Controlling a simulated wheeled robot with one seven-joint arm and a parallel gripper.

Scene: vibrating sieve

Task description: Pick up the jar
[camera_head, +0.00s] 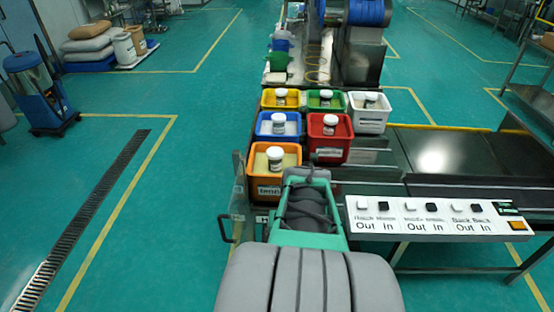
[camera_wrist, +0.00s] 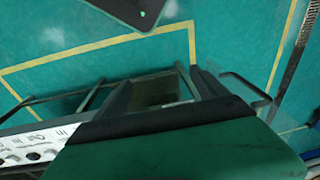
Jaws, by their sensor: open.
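Several white-lidded jars stand upright in coloured bins in the head view. One jar (camera_head: 275,157) is in the nearest, orange bin (camera_head: 264,190). Behind it, a jar (camera_head: 279,123) is in the blue bin (camera_head: 264,138) and a jar (camera_head: 330,123) in the red bin (camera_head: 331,144). In the back row, jars stand in the yellow bin (camera_head: 268,104), green bin (camera_head: 312,105) and white bin (camera_head: 367,119). My arm reaches forward just right of the orange bin.
A panel (camera_head: 430,216) with black and white buttons is right of my arm. A dark conveyor (camera_head: 455,150) lies beyond it. A machine with a blue drum (camera_head: 368,14) stands behind the bins. A blue container (camera_head: 38,92) stands far left. The green floor left of the bins is open.

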